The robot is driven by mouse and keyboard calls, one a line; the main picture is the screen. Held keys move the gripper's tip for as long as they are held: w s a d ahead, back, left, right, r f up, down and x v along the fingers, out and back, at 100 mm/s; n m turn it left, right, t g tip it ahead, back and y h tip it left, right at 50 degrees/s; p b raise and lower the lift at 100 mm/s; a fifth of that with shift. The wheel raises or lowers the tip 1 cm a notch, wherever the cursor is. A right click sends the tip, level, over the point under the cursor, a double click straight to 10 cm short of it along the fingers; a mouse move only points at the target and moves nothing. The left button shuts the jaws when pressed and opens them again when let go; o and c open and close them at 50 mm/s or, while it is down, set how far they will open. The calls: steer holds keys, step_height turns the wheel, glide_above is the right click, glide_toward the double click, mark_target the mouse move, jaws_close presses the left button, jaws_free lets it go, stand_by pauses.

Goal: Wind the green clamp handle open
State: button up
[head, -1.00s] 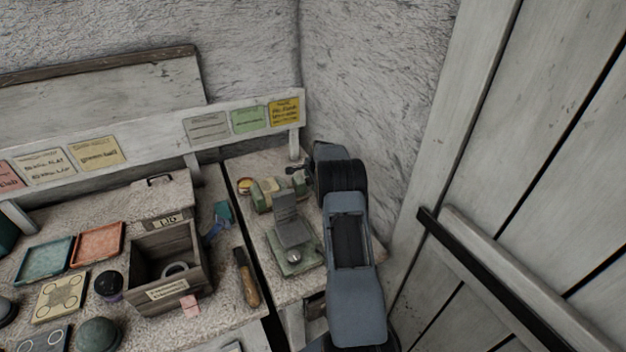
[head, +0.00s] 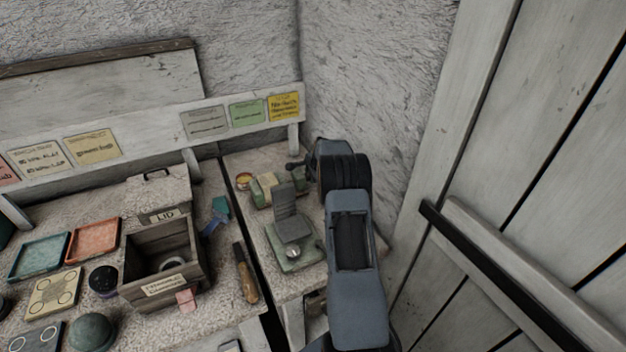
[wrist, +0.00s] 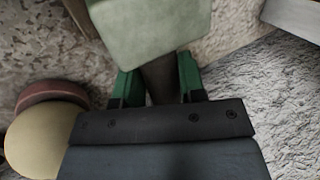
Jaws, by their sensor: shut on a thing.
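The clamp (head: 262,189) is a small pale green and cream body at the back of the right bench. Its pale green block (wrist: 150,28) fills the top of the wrist view. My gripper (wrist: 159,75) has green fingers on both sides of a dark bar (wrist: 160,82), which runs down from below the block. The gripper is shut on this bar, which I take to be the clamp handle. The handle's far end is hidden. In the head view my arm comes from the right and hides most of the gripper.
A round yellow and red-brown thing (wrist: 40,140) is close at the left in the wrist view. A green stand with a grey plate (head: 293,254) is in front of the clamp. A wooden box (head: 190,268) and chisel (head: 247,275) lie left. The rough wall (head: 385,70) is close behind.

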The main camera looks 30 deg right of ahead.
steer(key=t+b, duration=0.1)
steer(key=b, duration=0.3)
steer(key=shift+s+f+t, duration=0.1)
steer(key=shift+f+t, duration=0.2)
steer(key=shift+f, duration=0.1)
steer(key=shift+r+t+b, duration=0.3)
steer(key=shift+b, duration=0.4)
steer(key=o, duration=0.9)
steer(key=shift+r, duration=0.1)
steer(key=v, duration=1.3)
steer(key=shift+s+a+r, duration=0.2)
steer(key=shift+a+r, duration=0.05)
steer(key=shift+r, duration=0.05)
steer(key=shift+o, duration=0.2)
